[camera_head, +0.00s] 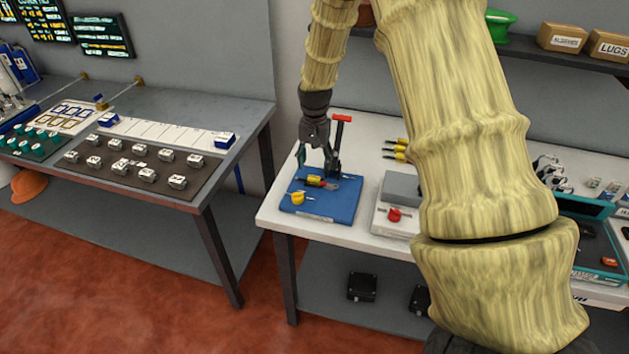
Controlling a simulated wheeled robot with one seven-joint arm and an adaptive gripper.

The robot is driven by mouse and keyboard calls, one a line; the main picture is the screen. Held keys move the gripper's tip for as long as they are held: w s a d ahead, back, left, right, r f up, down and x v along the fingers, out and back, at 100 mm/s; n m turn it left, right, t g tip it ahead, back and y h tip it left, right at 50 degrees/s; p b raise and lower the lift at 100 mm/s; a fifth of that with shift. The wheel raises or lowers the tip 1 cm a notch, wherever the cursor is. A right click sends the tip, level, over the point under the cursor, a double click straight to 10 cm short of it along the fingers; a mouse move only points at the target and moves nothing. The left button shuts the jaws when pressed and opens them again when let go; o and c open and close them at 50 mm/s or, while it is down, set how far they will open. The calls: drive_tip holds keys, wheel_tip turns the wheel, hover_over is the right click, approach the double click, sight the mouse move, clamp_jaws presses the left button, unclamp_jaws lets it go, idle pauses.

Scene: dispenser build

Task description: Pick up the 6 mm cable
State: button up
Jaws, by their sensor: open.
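My gripper (316,158) points down over the left end of the white table, above a blue board (325,213), with its jaws open and nothing seen between them. On the board, below the jaws, lies a short piece with red, yellow and dark parts (317,181). A yellow piece (297,198) with a thin pale end lies nearer the front edge. Several yellow-and-dark cable-like pieces (399,150) lie further right, partly behind my arm. No size marking is readable, so I cannot tell which one is the 6 mm cable.
A black tool with a red T-handle (342,119) stands at the board's back, close beside my gripper. A grey block with a red knob (394,214) sits to the right. A teal-rimmed tray (613,262) is far right. A dark workbench (230,165) stands left, across a gap.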

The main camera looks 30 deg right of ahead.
sight(314, 176)
drive_tip(key=shift+a+f+p, duration=0.1)
drive_tip(key=shift+f+p, duration=1.15)
drive_tip(key=shift+f, duration=1.3)
drive_tip(key=c, duration=1.2)
drive_tip(key=shift+r, duration=0.1)
